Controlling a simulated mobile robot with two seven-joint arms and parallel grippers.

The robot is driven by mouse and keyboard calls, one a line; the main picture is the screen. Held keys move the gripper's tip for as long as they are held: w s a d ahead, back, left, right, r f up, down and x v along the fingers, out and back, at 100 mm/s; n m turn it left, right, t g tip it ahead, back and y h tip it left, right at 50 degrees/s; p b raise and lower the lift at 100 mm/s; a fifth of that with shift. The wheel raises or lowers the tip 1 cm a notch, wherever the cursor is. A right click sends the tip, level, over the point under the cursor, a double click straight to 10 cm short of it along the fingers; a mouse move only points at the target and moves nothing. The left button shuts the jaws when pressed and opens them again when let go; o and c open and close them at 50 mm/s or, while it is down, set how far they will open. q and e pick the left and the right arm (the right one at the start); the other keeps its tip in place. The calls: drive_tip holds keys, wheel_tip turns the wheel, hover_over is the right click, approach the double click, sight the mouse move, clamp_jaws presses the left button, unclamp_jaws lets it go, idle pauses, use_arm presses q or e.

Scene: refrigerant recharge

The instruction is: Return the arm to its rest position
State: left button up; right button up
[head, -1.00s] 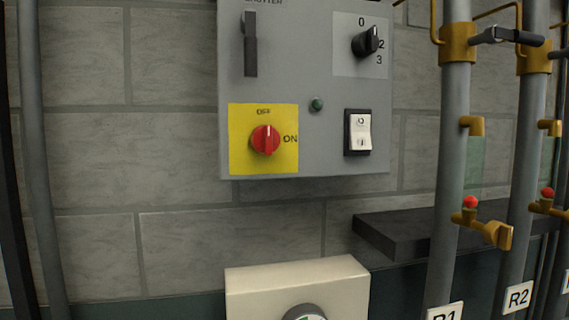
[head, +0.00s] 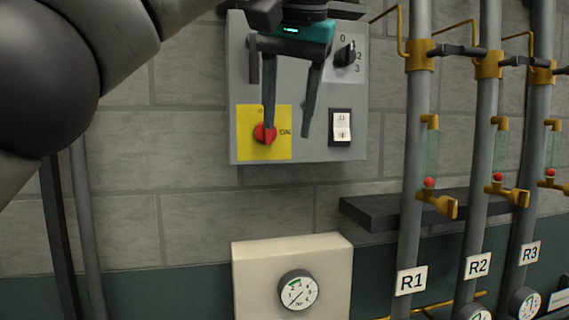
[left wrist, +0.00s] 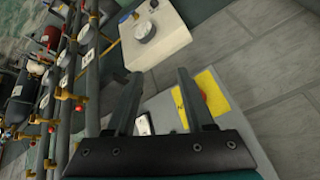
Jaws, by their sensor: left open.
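My left gripper (head: 287,137) hangs fingers-down in front of the grey control box (head: 348,100) in the head view. It is open, with a gap between its two dark fingers and nothing between them. One finger crosses the red knob (head: 260,133) on its yellow plate (head: 247,150) and partly hides it. I cannot tell how far the finger stands from the knob. In the left wrist view my left gripper (left wrist: 157,74) also shows open and empty, with the yellow plate (left wrist: 208,97) beyond the right finger. My right gripper is not in view.
Grey pipes labelled R1 (head: 411,281), R2 (head: 478,265) and R3 (head: 530,252) stand at the right with brass valves. A dark shelf (head: 375,212) juts from the wall behind them. A cream gauge box (head: 250,285) is below. The wall between the boxes is clear.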

use_arm(q)
drive_tip(key=s+d+f+m+g+h, duration=0.1)
drive_tip(key=d+f+m+g+h, duration=0.2)
drive_tip(key=f, duration=1.7)
drive_tip(key=d+f+m+h, duration=0.2)
drive_tip(key=d+f, duration=0.2)
drive_tip(key=f, duration=1.6)
drive_tip(key=s+a+f+n, duration=0.4)
drive_tip(key=s+a+f, duration=0.65)
drive_tip(key=f, duration=0.35)
drive_tip(key=s+a+f+n+y, duration=0.3)
drive_tip(key=s+a+f+y, duration=0.1)
drive_tip(key=s+a, duration=0.95)
wheel_tip(320, 180, down, 31)
drive_tip(key=s+b, duration=0.2)
drive_tip(key=b, duration=0.8)
drive_tip(key=s+a+f+g+b, duration=0.1)
drive_tip(key=s+f+b, duration=0.5)
drive_tip(key=f, duration=0.7)
drive_tip(key=s+a+f+g+b, duration=0.1)
drive_tip(key=s+f+b, duration=0.4)
drive_tip(key=s+f, duration=0.5)
wheel_tip(320, 180, down, 4)
drive_tip(key=shift+a+r+m+b, duration=0.1)
drive_tip(key=shift+a+m+b, duration=0.05)
drive_tip(key=shift+m+b, duration=0.25)
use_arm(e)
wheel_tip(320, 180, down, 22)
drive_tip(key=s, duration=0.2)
